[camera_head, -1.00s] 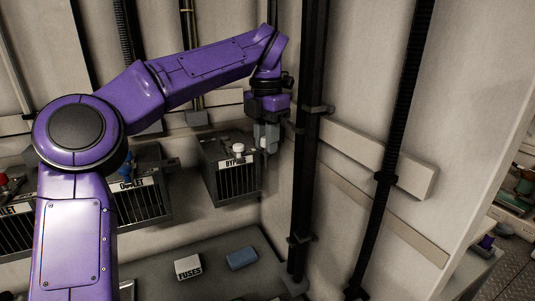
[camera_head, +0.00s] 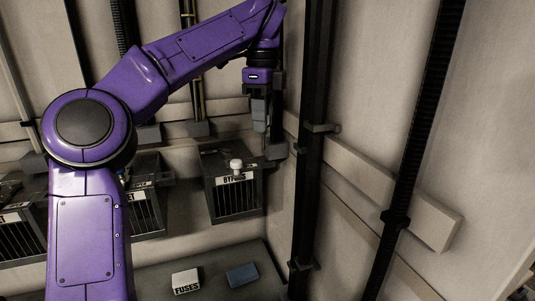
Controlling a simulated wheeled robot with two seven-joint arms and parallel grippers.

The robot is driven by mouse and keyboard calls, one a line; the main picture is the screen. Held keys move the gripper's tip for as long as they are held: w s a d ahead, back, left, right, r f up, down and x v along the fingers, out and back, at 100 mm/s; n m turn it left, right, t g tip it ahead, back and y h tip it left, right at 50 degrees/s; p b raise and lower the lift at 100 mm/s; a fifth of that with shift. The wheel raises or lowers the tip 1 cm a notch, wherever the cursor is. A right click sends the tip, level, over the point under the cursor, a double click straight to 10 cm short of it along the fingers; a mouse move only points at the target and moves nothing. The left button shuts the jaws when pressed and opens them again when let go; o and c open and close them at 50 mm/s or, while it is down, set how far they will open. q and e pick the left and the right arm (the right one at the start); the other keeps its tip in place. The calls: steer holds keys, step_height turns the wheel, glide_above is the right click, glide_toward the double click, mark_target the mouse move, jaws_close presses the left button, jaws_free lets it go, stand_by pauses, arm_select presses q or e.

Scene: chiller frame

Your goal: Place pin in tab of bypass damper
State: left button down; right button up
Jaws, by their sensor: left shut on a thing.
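The bypass damper (camera_head: 235,195) is a dark grilled box with a "BYPASS" label, mounted low on the back wall near the corner. A white knob (camera_head: 236,165) stands on its top front edge. A dark bracket-like part (camera_head: 275,151) sticks out at its right; I cannot tell whether this is the tab. My left gripper (camera_head: 260,122) points down above the damper's right side, apart from it. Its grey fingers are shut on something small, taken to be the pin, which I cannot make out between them. My right gripper is out of view.
Dark vertical posts (camera_head: 310,140) stand close to the right of my left gripper. Another grilled box (camera_head: 146,208) is to the left, partly behind my arm. A white "FUSES" box (camera_head: 186,281) and a blue box (camera_head: 242,274) lie on the grey surface below.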

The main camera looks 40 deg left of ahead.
arm_select(q)
steer(key=w+a+f+p, duration=0.5)
steer(key=w+a+f, duration=0.2)
steer(key=f, duration=0.5)
steer(key=shift+w+a+p, duration=0.3)
steer(key=shift+w+a, duration=0.1)
steer(key=shift+w, duration=0.55)
steer(key=shift+f, duration=0.1)
steer(key=shift+d+f, duration=0.1)
steer(key=shift+f, duration=0.05)
steer(key=c, duration=1)
jaws_free()
steer(key=shift+o, duration=0.5)
